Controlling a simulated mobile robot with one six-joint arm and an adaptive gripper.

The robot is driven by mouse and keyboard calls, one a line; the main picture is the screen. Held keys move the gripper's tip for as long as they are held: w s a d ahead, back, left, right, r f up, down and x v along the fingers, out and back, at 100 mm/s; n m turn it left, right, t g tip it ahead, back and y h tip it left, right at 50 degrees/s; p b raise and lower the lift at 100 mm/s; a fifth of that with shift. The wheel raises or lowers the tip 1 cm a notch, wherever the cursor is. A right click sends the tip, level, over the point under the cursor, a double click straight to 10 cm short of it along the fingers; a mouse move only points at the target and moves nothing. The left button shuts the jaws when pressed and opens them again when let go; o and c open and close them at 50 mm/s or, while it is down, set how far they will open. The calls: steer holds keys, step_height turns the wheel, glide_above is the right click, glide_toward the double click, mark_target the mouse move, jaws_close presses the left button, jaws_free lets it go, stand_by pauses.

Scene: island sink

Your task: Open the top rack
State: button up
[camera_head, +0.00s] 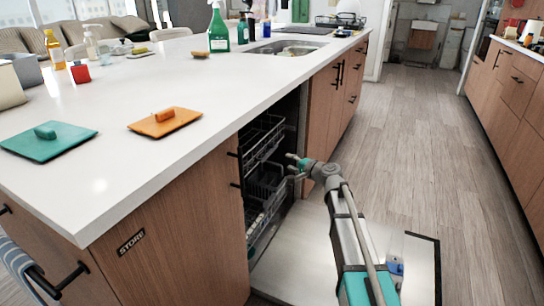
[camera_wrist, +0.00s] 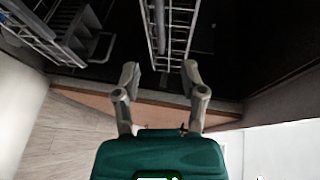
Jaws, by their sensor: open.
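The dishwasher in the island is open, with its door (camera_head: 300,255) folded down. The top rack (camera_head: 262,138), a grey wire frame, sits inside the cavity under the counter. My gripper (camera_head: 296,168) is in front of the cavity, to the right of the racks and a little lower than the top rack. In the wrist view my gripper (camera_wrist: 160,76) is open and empty, its two fingers apart. A wire rack (camera_wrist: 170,30), seemingly the top one, lies beyond the gap between the fingers. Contact is not visible.
The lower rack (camera_head: 262,210) with a dark basket (camera_head: 266,180) is below; the basket also shows in the wrist view (camera_wrist: 85,33). The white counter (camera_head: 215,85) overhangs the cavity. Wooden cabinets (camera_head: 335,95) stand beyond. The floor (camera_head: 415,150) at right is clear.

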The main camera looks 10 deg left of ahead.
mark_target(269, 153)
steer(key=b+x, duration=0.2)
steer(key=x, duration=1)
steer(key=shift+w+a+f, duration=0.2)
steer(key=shift+a, duration=0.05)
jaws_close()
